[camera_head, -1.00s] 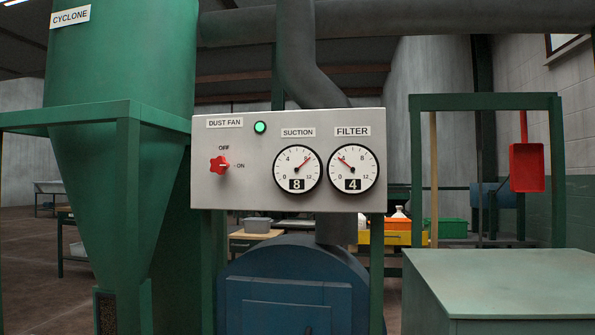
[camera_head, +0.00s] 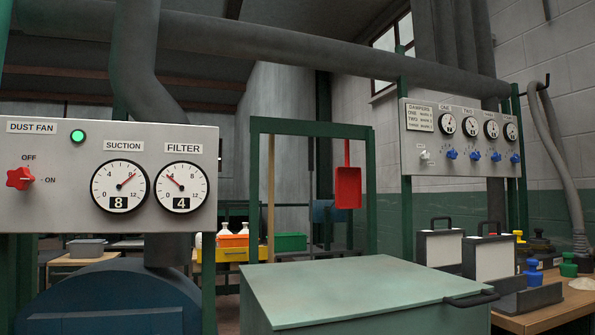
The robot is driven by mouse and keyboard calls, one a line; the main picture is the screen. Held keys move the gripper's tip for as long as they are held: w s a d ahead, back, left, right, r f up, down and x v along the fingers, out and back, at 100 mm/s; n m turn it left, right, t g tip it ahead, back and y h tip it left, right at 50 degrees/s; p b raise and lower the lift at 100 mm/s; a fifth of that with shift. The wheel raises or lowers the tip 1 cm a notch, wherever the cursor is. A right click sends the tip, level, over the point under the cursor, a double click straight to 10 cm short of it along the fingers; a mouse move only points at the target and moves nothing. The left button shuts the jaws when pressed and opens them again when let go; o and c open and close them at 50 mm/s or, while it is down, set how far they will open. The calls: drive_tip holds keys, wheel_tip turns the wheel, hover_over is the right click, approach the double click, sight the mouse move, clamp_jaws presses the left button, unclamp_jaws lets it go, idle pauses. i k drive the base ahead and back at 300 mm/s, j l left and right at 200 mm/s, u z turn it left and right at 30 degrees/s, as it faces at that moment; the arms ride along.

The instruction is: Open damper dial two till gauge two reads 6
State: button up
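The damper panel (camera_head: 410,174) hangs at the right in the head view, seen at an angle. Gauge two (camera_head: 472,125), under the label TWO, is the second round gauge from the left; its reading is too small to tell. Damper dial two (camera_head: 475,155) appears to be the blue knob just below it, and its setting cannot be read. Gauge one (camera_head: 447,123) and another blue knob (camera_head: 451,153) are to its left. A card (camera_head: 419,117) headed DAMPERS is at the panel's left; its small text is unclear. My gripper is not in view.
The dust fan panel (camera_head: 75,210) at left has a red switch (camera_head: 20,178) towards ON, a lit green lamp (camera_head: 78,136), suction gauge at 8 and filter gauge at 4. A green chest (camera_head: 350,285) stands before the damper panel. A cluttered wooden bench (camera_head: 550,312) is at right.

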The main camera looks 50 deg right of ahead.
sight(475, 155)
drive_tip(key=z, duration=2.85)
